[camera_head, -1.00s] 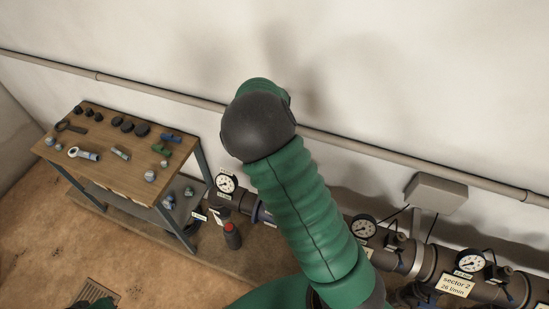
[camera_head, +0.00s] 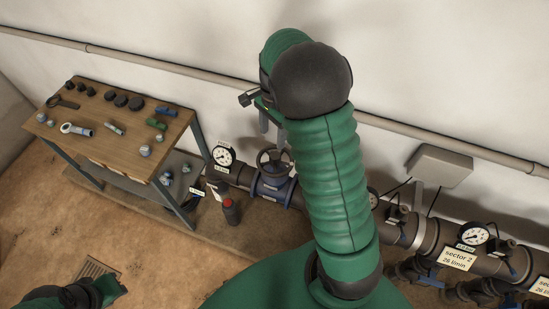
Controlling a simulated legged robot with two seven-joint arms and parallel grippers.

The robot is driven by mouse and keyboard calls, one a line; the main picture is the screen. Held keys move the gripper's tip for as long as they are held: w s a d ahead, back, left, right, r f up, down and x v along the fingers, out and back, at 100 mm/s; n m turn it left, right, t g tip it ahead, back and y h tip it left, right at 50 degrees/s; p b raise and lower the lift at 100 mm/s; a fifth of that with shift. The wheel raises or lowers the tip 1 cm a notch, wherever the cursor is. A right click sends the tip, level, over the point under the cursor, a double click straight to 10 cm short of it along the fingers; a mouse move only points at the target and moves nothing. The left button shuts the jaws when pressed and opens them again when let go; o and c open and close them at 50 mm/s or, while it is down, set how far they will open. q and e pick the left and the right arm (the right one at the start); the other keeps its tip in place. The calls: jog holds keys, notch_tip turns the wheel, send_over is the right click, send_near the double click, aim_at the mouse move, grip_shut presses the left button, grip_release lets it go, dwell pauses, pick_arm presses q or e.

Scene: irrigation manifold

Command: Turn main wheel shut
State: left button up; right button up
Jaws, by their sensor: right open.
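The main wheel (camera_head: 272,161) is a dark round handwheel on top of a blue valve body (camera_head: 273,187) in the dark pipe along the wall. Its right side lies close to my right arm in the picture. My right gripper (camera_head: 273,124) is open, with grey fingers pointing down. It shows just above the wheel in the picture, apart from it, and is partly hidden behind my arm. No object shows between its fingers. A green and black part of my left arm shows at the bottom left; no left fingers can be seen.
A pressure gauge (camera_head: 223,156) stands on the pipe left of the valve. A dark bottle-shaped part with a red top (camera_head: 230,211) stands in front. A wooden workbench (camera_head: 92,141) holds tools and fittings at left. More gauges and valves line the pipe at right.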

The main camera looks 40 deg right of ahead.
aim_at(275, 155)
jog(key=f+n, duration=0.5)
jog(key=n, duration=0.1)
jog(key=d+f+n, duration=0.1)
jog(key=f+n, duration=0.4)
jog(key=n, duration=0.1)
jog(key=f+n, duration=0.5)
jog(key=n, duration=0.1)
jog(key=shift+w+d+h+b, duration=0.15)
jog(key=shift+w+h+b, duration=0.05)
jog(key=shift+h+b, duration=0.2)
pick_arm(q)
jog(key=shift+x, duration=0.8)
jog(key=shift+s, duration=0.15)
pick_arm(e)
jog(key=shift+r, duration=0.1)
jog(key=shift+c, duration=0.5)
